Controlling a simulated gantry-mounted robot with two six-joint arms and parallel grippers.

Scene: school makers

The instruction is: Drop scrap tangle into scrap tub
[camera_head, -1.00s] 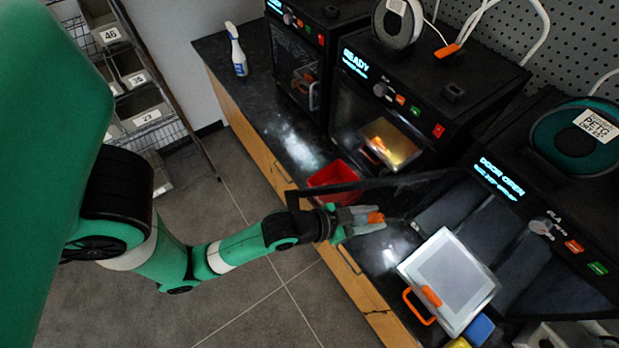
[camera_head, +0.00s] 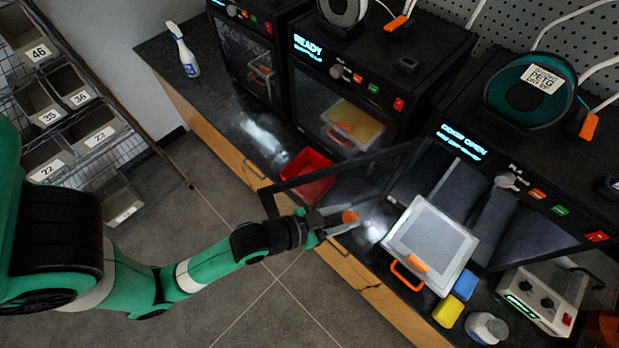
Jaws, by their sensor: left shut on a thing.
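My left gripper (camera_head: 343,222) is shut on a small orange scrap tangle (camera_head: 349,216), which shows between its fingertips. It holds the tangle over the front part of the dark bench, on the near side of an open printer door. A red open tub (camera_head: 303,166), taken as the scrap tub, stands on the bench up and left of the gripper, apart from it. The door's dark frame crosses in front of the tub and hides part of it. My right gripper is not in view.
The open dark door (camera_head: 375,165) of the right printer juts out between gripper and tub. A pale tray with an orange handle (camera_head: 430,240) lies right of the gripper. Blue (camera_head: 465,285) and yellow (camera_head: 448,311) blocks sit at the front. A spray bottle (camera_head: 186,55) stands far left.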

